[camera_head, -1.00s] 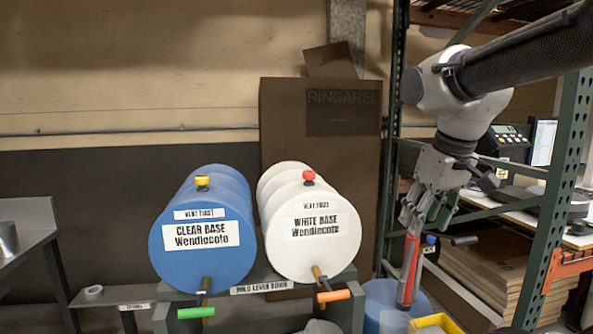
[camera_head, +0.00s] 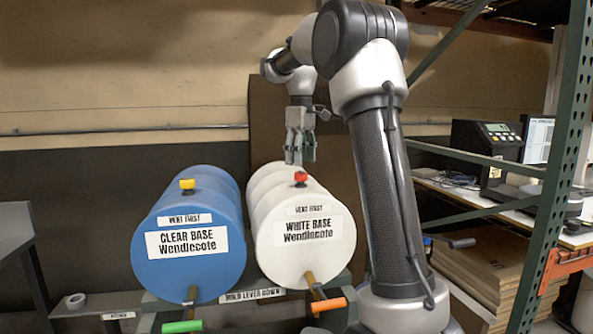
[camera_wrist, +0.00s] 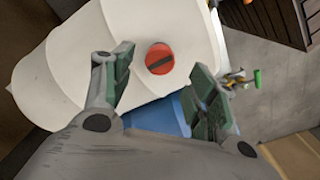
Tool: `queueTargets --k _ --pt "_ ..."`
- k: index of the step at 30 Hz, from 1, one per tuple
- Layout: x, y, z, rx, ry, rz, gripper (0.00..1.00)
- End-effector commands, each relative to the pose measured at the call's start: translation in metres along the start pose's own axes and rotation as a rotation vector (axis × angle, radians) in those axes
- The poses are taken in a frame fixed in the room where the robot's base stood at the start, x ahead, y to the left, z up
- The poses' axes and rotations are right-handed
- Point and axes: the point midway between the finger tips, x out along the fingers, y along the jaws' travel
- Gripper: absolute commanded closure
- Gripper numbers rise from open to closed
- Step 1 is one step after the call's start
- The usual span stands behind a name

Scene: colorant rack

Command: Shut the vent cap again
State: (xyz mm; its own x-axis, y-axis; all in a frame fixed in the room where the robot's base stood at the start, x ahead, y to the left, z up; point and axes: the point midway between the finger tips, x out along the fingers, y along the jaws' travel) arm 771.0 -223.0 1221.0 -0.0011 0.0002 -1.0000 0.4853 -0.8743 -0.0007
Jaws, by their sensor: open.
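The red vent cap (camera_head: 301,178) sits on top of the white drum (camera_head: 265,232) near its front end. In the wrist view the red cap (camera_wrist: 160,59) shows from above with a dark slot across it, just beyond my open fingers and between their lines. My gripper (camera_head: 299,160) is above the white drum, pointing down, close to the cap and empty; contact is not visible. In the wrist view my gripper (camera_wrist: 160,78) has its two green-padded fingers spread wide. A yellow cap (camera_head: 187,184) sits on the blue drum (camera_head: 190,270). I cannot tell whether the red cap is fully seated.
Below the drums are a green lever (camera_head: 182,327) and an orange lever (camera_head: 329,304). A green rack post (camera_head: 555,170) stands at the right. The space above the blue drum is clear.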

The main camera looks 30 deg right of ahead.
Motion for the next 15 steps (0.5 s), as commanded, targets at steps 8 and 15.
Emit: queueTargets --k 8,15 --pt "0.037 0.0 0.0 0.001 -0.001 0.0 0.42" --pt "0.042 0.0 0.0 0.001 0.001 0.001 0.42"
